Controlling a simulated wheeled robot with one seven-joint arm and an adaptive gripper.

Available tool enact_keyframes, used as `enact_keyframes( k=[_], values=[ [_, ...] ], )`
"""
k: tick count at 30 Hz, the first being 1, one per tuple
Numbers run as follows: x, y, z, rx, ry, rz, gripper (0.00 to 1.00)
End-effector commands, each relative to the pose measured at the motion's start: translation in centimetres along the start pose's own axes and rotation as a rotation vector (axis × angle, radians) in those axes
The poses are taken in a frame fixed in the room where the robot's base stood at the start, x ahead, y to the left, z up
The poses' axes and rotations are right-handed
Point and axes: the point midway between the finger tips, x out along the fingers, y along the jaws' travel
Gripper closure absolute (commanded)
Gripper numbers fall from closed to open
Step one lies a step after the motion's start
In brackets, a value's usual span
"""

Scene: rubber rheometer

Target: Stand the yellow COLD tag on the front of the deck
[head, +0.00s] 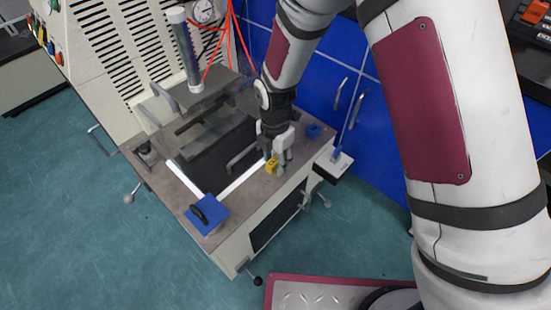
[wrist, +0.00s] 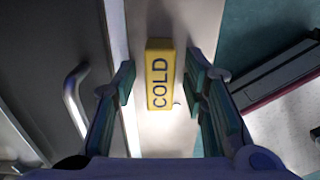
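The yellow COLD tag (head: 271,166) is at the front part of the deck (head: 240,205), on the side toward the blue cabinets. In the wrist view the tag (wrist: 159,75) is between my fingers, its lettered face toward the camera. My gripper (wrist: 160,88) is open, with a gap visible on each side of the tag. In the head view my gripper (head: 279,163) is low over the deck and partly hides the tag. I cannot tell from these views whether the tag touches the deck.
A blue block with a black handle (head: 206,214) sits on the deck's near corner. A small blue item (head: 314,131) lies at the right end. The press opening and a bar handle (wrist: 75,98) are close left of my fingers. A white side plate (head: 334,164) juts out right.

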Motion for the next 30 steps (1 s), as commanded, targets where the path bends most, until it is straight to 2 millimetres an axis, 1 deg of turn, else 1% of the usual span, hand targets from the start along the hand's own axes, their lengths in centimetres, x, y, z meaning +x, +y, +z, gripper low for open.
enact_keyframes(
  k=[2,5,15,18,21,24,30],
  values=[
    [-0.4,0.0,0.0,0.0,0.0,0.0,0.61],
    [-1.5,0.0,0.0,0.0,0.0,0.001,0.61],
    [-8.4,0.1,0.0,0.001,0.0,0.003,0.61],
    [-10.1,0.0,0.1,0.001,-0.001,0.003,0.61],
    [-11.3,0.0,0.0,0.0,0.0,0.002,0.61],
    [-12.0,0.0,0.0,0.0,0.0,0.001,0.61],
    [-12.3,0.0,0.0,0.0,0.0,0.0,0.61]
  ],
)
